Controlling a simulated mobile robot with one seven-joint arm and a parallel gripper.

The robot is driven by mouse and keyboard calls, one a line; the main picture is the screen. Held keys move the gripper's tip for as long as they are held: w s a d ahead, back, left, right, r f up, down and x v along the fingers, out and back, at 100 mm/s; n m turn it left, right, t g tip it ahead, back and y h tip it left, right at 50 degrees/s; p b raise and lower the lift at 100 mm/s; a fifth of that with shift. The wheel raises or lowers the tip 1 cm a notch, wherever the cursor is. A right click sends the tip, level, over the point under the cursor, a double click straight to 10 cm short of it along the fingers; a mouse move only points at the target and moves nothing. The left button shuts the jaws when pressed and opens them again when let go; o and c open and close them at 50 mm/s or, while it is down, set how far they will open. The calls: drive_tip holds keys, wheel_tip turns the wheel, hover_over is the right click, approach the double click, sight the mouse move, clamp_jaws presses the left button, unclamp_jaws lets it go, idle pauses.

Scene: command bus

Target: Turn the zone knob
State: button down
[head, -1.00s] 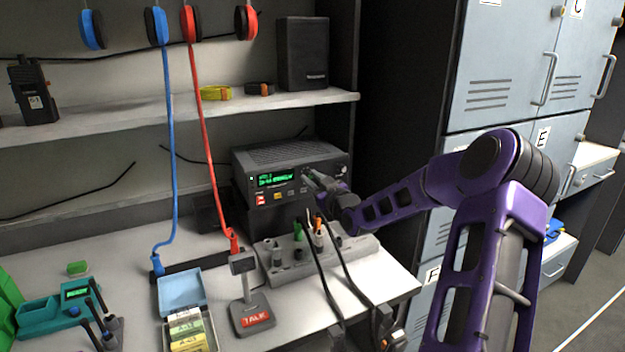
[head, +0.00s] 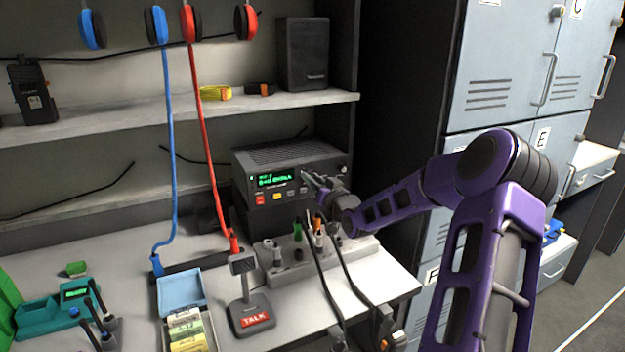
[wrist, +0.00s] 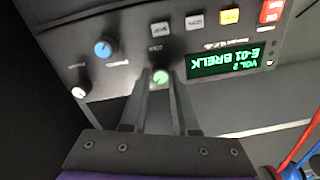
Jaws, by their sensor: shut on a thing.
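The radio (head: 290,160) is a dark box on the bench under the shelf, with a lit green display (head: 275,180). The wrist view shows its panel upside down, with the display (wrist: 232,58) at right. My gripper (head: 310,180) is at the right part of the panel. In the wrist view my gripper (wrist: 160,85) has its fingers on both sides of a small green-faced knob (wrist: 160,77) and is shut on it. A blue knob (wrist: 103,48) and a white knob (wrist: 78,92) are left of it, apart from the fingers. The knob labels are too blurred to read.
A desk microphone (head: 250,300) stands in front. The shelf (head: 150,115) runs above the radio; lockers (head: 510,80) stand at right. Panel buttons (wrist: 229,16) lie near the knob.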

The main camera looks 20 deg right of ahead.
drive_tip(key=shift+m, duration=1)
drive_tip(key=c, duration=0.7)
unclamp_jaws()
drive_tip(key=shift+s, duration=0.1)
drive_tip(key=s, duration=1.1)
drive_tip(key=s+d+p, duration=0.1)
drive_tip(key=s, duration=0.5)
drive_tip(key=shift+s+f, duration=0.1)
drive_tip(key=shift+f, duration=0.1)
